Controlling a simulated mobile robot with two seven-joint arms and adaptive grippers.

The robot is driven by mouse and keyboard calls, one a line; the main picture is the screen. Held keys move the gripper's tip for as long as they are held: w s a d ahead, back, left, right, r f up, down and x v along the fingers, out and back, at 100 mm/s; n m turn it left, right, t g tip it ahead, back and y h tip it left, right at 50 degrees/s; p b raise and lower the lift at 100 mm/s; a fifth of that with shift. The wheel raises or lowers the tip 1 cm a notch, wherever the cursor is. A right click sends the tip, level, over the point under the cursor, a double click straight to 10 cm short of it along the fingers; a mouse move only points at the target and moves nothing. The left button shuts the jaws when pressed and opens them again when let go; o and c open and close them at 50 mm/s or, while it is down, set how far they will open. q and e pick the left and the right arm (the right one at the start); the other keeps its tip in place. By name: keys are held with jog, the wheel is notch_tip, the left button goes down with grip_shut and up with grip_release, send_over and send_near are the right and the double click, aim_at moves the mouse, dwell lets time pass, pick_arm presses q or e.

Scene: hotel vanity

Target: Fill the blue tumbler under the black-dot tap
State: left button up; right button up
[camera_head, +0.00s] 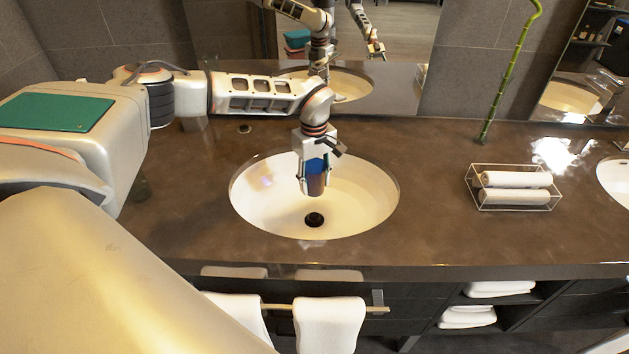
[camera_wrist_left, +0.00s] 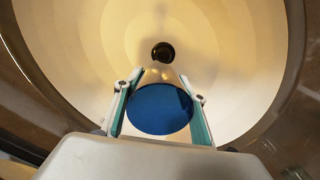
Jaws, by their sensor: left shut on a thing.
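The blue tumbler (camera_head: 317,168) is held between the fingers of my left gripper (camera_head: 316,186), above the basin of the near sink (camera_head: 370,200). Its upper part looks blue and its lower part brownish. In the left wrist view, the tumbler (camera_wrist_left: 159,109) shows as a blue disc between the two fingers of the left gripper (camera_wrist_left: 160,95), with the drain beyond it. A dark piece sticks out just right of the gripper in the head view; I cannot tell whether it is a tap. I cannot make out a black-dot mark. My right gripper is not in view.
The dark drain (camera_head: 314,219) lies below the tumbler. A wire basket with rolled white towels (camera_head: 514,180) stands right of the sink, with a green bamboo stalk (camera_head: 497,85) behind it. A second sink (camera_head: 616,180) is at the right edge. The mirror (camera_head: 400,85) stands behind.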

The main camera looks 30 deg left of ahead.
aim_at(315, 171)
pick_arm(q)
jog(key=shift+s+d+r, duration=0.15)
jog(key=shift+s+r, duration=0.05)
jog(key=shift+r, duration=0.5)
jog(key=shift+s+d+r, duration=0.1)
jog(key=shift+s+r, duration=0.05)
jog(key=shift+r, duration=0.55)
jog(key=shift+s+d+r, duration=0.15)
jog(key=shift+s+r, duration=0.05)
jog(key=shift+r, duration=0.5)
jog(key=shift+s+d+r, duration=0.15)
jog(key=shift+s+r, duration=0.1)
jog(key=shift+r, duration=0.7)
jog(key=shift+s+d+r, duration=0.1)
jog(key=shift+s+r, duration=0.15)
jog(key=shift+r, duration=0.65)
jog(key=shift+s+d+r, duration=0.15)
jog(key=shift+s+r, duration=0.1)
jog(key=shift+r, duration=0.7)
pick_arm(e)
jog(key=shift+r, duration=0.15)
